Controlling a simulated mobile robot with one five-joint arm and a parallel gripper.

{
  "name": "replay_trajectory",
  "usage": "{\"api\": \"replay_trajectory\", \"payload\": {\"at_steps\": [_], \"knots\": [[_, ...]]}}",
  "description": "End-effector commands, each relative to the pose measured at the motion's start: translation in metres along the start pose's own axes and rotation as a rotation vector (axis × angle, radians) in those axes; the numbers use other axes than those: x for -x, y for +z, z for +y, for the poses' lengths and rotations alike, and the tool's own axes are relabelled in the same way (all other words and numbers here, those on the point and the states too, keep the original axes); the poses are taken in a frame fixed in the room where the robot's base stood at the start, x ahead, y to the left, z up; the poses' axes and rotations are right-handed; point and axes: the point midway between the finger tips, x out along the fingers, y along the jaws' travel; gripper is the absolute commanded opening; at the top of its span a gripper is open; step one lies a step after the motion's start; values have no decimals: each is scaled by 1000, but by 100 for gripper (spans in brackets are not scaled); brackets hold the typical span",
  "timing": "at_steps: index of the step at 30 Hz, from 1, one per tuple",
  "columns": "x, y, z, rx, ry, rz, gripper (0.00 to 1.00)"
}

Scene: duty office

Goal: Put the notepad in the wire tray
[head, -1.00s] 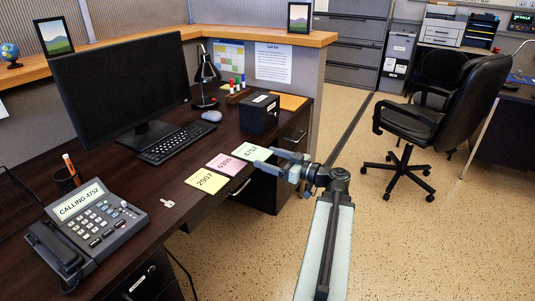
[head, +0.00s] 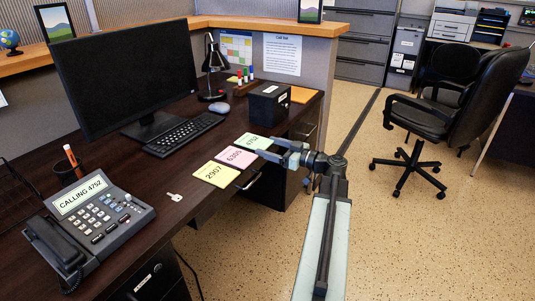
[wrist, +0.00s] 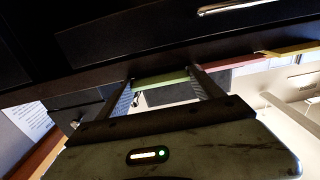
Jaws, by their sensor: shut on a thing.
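Three notepads lie in a row at the desk's front edge in the head view: yellow marked 2907 (head: 214,175), pink marked 6305 (head: 237,157) and green marked 4752 (head: 252,141). The desk phone (head: 88,219) displays "CALLING 4752". My gripper (head: 272,149) is at the green pad's edge, shut on it. In the wrist view the green pad (wrist: 160,79) shows as a thin strip between the two fingers. Whether it is lifted off the desk cannot be told. Dark wires of the wire tray (head: 22,187) show at the left edge; most of it is out of frame.
A key (head: 174,197), pen cup (head: 70,170), keyboard (head: 179,136), monitor (head: 125,75), lamp (head: 211,72) and black box (head: 270,101) stand on the desk. An office chair (head: 435,115) is at the right. Open floor lies between desk and chair.

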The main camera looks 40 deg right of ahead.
Motion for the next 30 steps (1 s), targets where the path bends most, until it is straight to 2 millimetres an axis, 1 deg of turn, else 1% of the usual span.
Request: {"api": "replay_trajectory", "payload": {"at_steps": [6, 10, 11, 12, 13, 23, 26, 30], "knots": [[1, -1, 0, 0, 1, 0, 37], [1, 4, 1, 0, 2, 0, 37], [1, 4, 1, 0, 2, 0, 79], [1, 3, 1, 0, 2, 0, 90], [1, 3, 1, 0, 2, 0, 98], [4, 3, 1, 0, 4, 0, 98], [16, 3, 2, 0, 7, 0, 98], [45, 1, -1, 0, 7, 0, 98]]}}
